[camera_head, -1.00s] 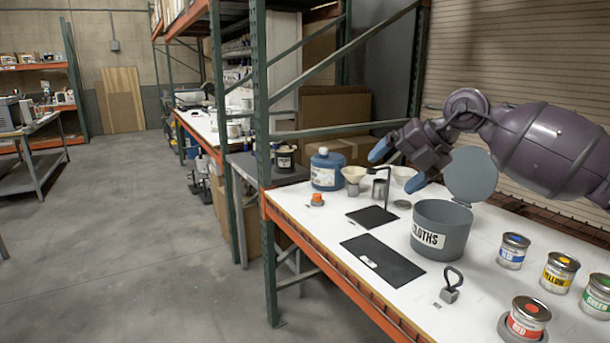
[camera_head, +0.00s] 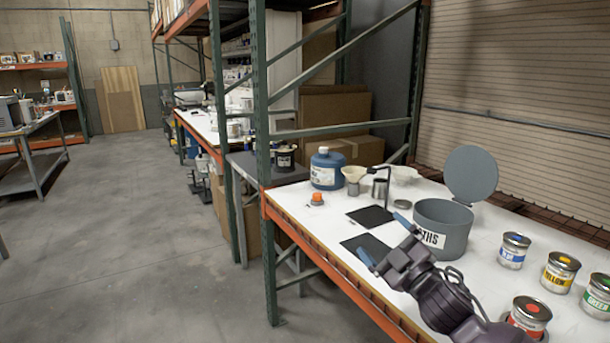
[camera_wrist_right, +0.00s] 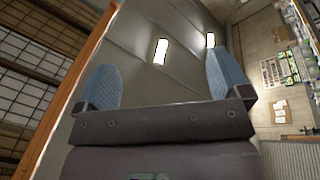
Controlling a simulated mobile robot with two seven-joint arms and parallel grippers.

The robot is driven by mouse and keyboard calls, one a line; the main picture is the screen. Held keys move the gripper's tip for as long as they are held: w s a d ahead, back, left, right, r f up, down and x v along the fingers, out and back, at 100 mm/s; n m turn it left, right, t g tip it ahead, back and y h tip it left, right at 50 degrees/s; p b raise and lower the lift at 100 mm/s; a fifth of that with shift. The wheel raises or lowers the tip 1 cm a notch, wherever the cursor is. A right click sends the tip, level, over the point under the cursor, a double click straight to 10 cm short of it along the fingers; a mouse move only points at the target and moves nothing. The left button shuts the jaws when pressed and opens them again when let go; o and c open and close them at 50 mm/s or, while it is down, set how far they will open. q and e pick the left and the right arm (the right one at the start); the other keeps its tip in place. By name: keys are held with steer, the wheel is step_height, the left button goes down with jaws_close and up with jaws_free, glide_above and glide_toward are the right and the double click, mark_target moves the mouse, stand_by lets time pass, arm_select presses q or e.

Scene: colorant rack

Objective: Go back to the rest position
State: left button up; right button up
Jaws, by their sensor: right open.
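My right gripper (camera_head: 385,242) is open and empty, in front of the cloths bin at the front part of the white bench. Its two blue fingertips are wide apart, and nothing is between them. In the right wrist view the gripper (camera_wrist_right: 160,85) also shows open, with wall, ceiling and lights beyond it. My left gripper is not in view.
The white bench (camera_head: 300,212) holds a grey cloths bin (camera_head: 440,215) with its lid up, a blue jug (camera_head: 326,168), a dark mat (camera_head: 370,216) and colorant cans, among them yellow (camera_head: 558,275). A green rack post (camera_head: 263,160) stands at the bench's left end. Open floor lies left.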

steer(key=s+d+f+m+g+h, duration=0.1)
steer(key=s+d+f+m+h, duration=0.15)
steer(key=f, duration=0.35)
steer(key=s+d+f+m+h, duration=0.2)
steer(key=s+f+m+h, duration=0.15)
steer(key=f, duration=0.25)
steer(key=s+d+f+m+g+h, duration=0.2)
steer(key=s+d+f+m+g, duration=0.1)
steer(key=s+f, duration=0.8)
steer(key=s+d+f+m+g+h, duration=0.2)
steer(key=s+d+f+m+g, duration=0.1)
steer(key=s+f, duration=0.9)
steer(key=s+d+m, duration=0.1)
steer(key=s+m, duration=0.1)
steer(key=shift+s+d, duration=0.25)
steer(key=shift+s, duration=0.05)
steer(key=shift+f, duration=0.1)
steer(key=shift+c, duration=0.3)
